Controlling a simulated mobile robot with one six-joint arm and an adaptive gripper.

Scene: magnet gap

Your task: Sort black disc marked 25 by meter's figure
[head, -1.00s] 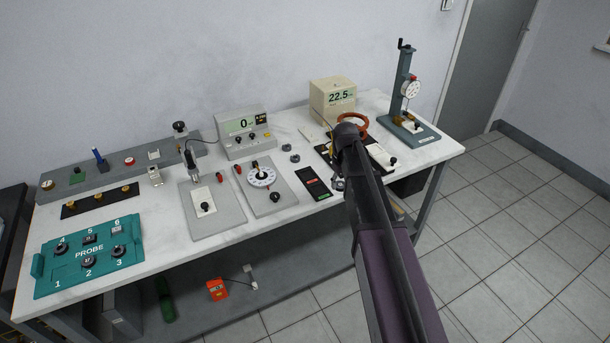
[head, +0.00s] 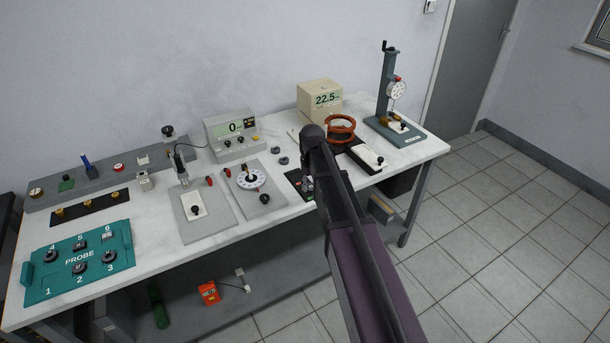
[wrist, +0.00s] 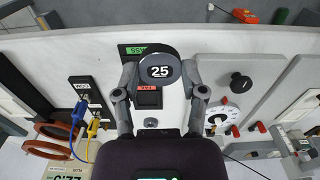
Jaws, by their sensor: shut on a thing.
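In the wrist view, a black disc marked 25 (wrist: 160,71) is held between the fingers of my gripper (wrist: 160,80). Beneath it lies a black tray with a green-labelled part (wrist: 135,50) and a red-labelled part (wrist: 146,88); the disc and gripper hide some of it. In the head view my arm covers most of this tray (head: 294,178) and the disc is not clear. A grey meter (head: 232,130) reads 0. A cream box (head: 320,98) reads 22.5, and orange ring coils (head: 341,122) stand in front of it.
A teal PROBE tray (head: 78,262) with numbered places and several small pieces lies at the front left. A white dial (head: 250,180) on a grey plate is left of my gripper. A gauge stand (head: 391,90) is at the far right. Two dark rings lie near the meter.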

